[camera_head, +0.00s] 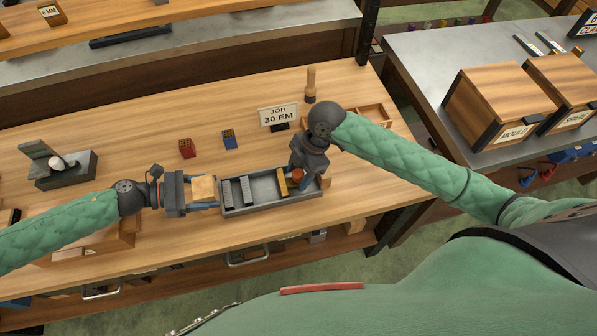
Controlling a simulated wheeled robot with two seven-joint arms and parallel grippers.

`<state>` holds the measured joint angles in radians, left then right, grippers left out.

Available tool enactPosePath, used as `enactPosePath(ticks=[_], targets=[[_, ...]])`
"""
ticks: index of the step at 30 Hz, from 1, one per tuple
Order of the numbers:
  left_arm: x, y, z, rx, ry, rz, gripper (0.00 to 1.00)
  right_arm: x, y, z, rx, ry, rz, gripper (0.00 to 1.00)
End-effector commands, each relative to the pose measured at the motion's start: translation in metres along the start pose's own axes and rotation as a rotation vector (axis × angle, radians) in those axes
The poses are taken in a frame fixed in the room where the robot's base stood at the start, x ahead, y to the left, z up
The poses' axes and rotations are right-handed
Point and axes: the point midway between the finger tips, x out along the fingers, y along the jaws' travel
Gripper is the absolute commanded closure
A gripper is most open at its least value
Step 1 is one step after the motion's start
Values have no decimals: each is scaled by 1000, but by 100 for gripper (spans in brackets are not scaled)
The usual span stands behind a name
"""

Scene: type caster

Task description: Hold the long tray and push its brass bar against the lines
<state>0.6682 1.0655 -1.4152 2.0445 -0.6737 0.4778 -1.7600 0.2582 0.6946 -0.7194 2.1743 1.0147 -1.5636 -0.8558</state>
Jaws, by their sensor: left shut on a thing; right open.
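The long tray (262,207) is a grey, shallow tray lying on the wooden bench. Grey lines (247,190) stand in its left part. The brass bar (282,182) stands crosswise right of them, with a gap of bare tray floor between. My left gripper (205,190) is shut on a pale wooden piece at the tray's left end, which looks like its handle. My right gripper (304,184) points down, open, at the tray's right end, just right of the brass bar. An orange round piece (297,175) shows beside its fingers; whether they touch it is unclear.
Behind the tray are a red block (187,148), a blue block (228,139), a "JOB 30 EM" sign (278,115) and a wooden-handled tool (311,84). A grey device (60,166) stands at left. A wooden compartment box (375,117) lies behind my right arm.

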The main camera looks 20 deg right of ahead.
Motion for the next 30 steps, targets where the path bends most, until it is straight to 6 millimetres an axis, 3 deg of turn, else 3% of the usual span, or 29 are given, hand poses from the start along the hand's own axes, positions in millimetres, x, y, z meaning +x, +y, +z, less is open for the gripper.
enactPosePath(ticks=[3, 9, 10, 16, 24, 30], targets=[[0, 0, 0, 0, 0, 1, 64, 0, 0, 0, 0, 0, 0, 48], [0, 0, 0, 0, 0, 1, 64, 0, 0, 0, 0, 0, 0, 88], [0, 0, 0, 0, 0, 1, 64, 0, 0, 0, 0, 0, 0, 90], [0, 0, 0, 0, 0, 1, 64, 3, 3, -9, 0, 2, 0, 90], [0, 0, 0, 1, -1, 0, 64, 23, 17, -59, -4, 3, 1, 90], [0, 0, 0, 1, -1, 0, 64, 31, 22, -76, -2, 2, 0, 90]])
